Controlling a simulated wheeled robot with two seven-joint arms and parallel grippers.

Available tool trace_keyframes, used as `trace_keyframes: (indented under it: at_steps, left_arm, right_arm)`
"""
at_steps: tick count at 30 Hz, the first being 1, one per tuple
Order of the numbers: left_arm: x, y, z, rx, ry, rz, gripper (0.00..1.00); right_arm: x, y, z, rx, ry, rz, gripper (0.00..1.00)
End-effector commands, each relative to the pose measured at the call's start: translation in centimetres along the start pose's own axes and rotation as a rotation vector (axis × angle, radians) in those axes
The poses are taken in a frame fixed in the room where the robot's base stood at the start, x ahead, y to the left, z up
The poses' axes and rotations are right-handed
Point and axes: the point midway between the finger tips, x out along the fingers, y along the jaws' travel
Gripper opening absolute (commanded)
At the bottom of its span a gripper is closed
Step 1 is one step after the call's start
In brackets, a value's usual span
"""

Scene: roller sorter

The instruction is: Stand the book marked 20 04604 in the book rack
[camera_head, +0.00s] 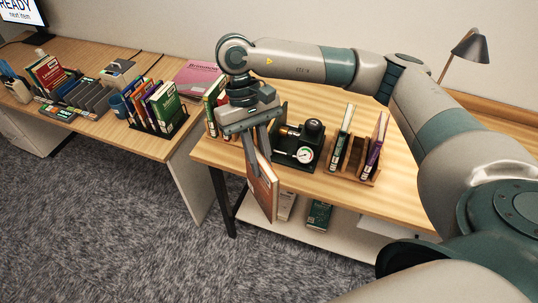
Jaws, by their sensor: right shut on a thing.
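My right gripper (259,158) is shut on a book (264,195) with a brown-orange cover and pale page edges. The book hangs below the gripper, tilted, in front of the near desk's front edge. Its marking cannot be read at this size. A wooden book rack (357,174) stands on the near desk, right of the gripper. It holds a few upright books at its left and right sides, with a gap between them. My left gripper is not in view.
A dark device with a round gauge (304,155) stands between the gripper and the wooden rack. More books (211,103) stand behind the gripper. Another book holder (166,132) is on the left desk (98,133). Books lie on the shelf (319,214) below. A lamp (470,47) stands at back right.

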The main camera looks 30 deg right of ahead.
Motion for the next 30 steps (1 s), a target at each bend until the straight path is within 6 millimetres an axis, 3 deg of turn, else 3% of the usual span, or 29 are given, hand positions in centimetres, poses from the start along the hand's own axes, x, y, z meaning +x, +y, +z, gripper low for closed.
trace_keyframes:
  at_steps: [12,24,30]
  left_arm:
    - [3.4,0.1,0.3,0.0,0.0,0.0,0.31]
    - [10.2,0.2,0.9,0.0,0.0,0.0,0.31]
    - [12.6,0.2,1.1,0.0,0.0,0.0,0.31]
  right_arm:
    - [3.2,0.2,-1.3,0.004,0.0,0.0,0.0]
    - [9.5,0.2,-3.9,0.004,0.0,0.0,0.0]
    - [11.7,0.2,-4.8,0.004,0.0,0.0,0.0]
